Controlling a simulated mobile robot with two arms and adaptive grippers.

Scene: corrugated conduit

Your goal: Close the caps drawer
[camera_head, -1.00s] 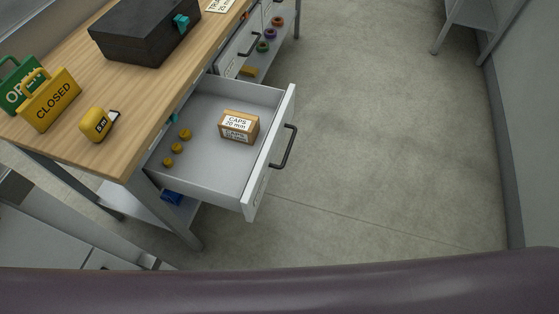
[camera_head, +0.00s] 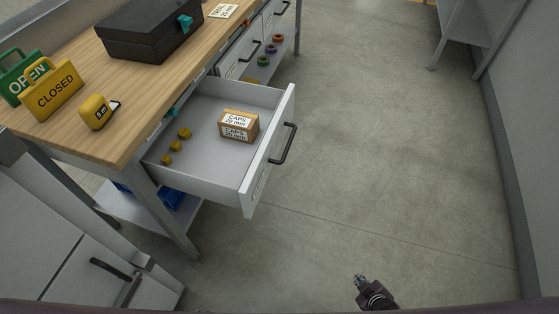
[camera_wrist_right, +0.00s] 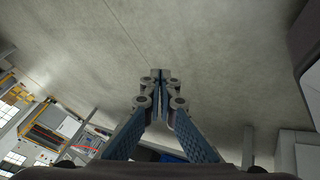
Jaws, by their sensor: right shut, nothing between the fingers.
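The caps drawer (camera_head: 205,178) is pulled far out from under the wooden workbench (camera_head: 150,118). It is a grey-white drawer with a black bar handle (camera_head: 284,144) on its front. Inside lie a small brown box labelled CAPS 20 mm (camera_head: 239,126) and 3 small yellow caps (camera_head: 177,146). My right gripper (camera_head: 361,281) is low at the bottom of the head view, right of the drawer and well apart from it. In the right wrist view my right gripper (camera_wrist_right: 158,76) is shut and empty, over bare floor. My left gripper is not in view.
On the bench are a black case (camera_head: 150,30), a yellow CLOSED sign (camera_head: 52,88), a green OPEN sign (camera_head: 22,75) and a yellow tape measure (camera_head: 95,112). A grey cabinet (camera_head: 60,240) stands at lower left. Floor right of the drawer is clear up to the wall.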

